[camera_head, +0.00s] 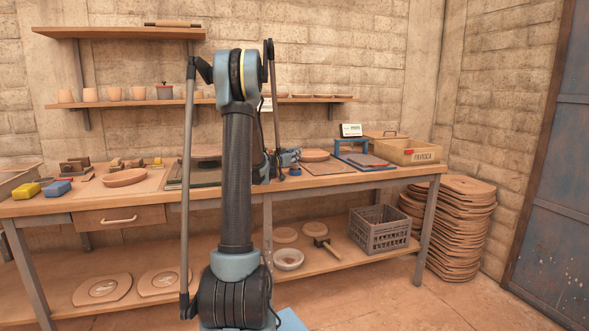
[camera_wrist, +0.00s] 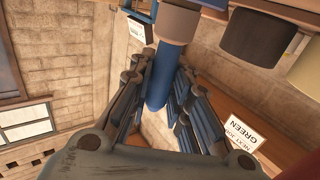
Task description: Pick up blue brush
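In the wrist view a blue rod with a rounded end, which looks like the blue brush (camera_wrist: 157,88), lies between the fingers of my gripper (camera_wrist: 166,72). It runs up the picture to a tan collar with more blue beyond. The fingers flank the rod closely, but whether both touch it I cannot tell. In the head view my arm hides most of the gripper, which is near the middle of the bench.
The wrist view is turned over. A shelf (camera_head: 135,103) with cups runs above.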

